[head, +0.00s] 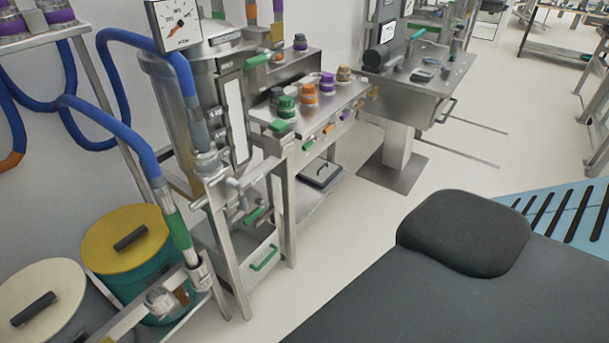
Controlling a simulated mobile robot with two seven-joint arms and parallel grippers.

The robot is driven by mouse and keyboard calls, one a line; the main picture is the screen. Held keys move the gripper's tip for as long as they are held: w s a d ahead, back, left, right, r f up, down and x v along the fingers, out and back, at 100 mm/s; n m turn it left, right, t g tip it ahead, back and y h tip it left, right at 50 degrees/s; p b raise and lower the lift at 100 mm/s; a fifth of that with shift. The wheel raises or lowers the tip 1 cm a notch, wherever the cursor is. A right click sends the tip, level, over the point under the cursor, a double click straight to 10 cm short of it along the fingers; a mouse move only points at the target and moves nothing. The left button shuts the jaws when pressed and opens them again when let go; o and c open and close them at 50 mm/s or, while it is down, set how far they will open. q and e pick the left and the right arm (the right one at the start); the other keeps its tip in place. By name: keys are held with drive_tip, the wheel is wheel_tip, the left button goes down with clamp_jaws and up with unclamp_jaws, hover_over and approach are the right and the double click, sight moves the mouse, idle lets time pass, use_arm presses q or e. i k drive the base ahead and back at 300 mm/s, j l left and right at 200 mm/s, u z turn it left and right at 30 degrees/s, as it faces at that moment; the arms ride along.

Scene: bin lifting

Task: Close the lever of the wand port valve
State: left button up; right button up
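Neither of my grippers is in the head view. A blue hose with a green grip, which looks like a wand (177,228), runs down into a metal fitting (199,275) at the lower left. A round metal valve-like body (162,300) sits beside that fitting on a horizontal pipe. A second blue hose ends at metal piping (207,163) in front of the steel vessel. A green lever-like handle (256,214) shows on the piping below the vessel. I cannot tell which of these fittings is the wand port valve, or whether its lever is open.
A yellow-lidded drum (105,255) and a cream-lidded drum (25,310) stand at the lower left. A steel bench (340,98) with several coloured caps stands right of the vessel (165,90). Pale floor (345,225) is clear in front of the bench.

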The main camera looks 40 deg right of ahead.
sight(242, 197)
drive_tip(key=z, duration=0.8)
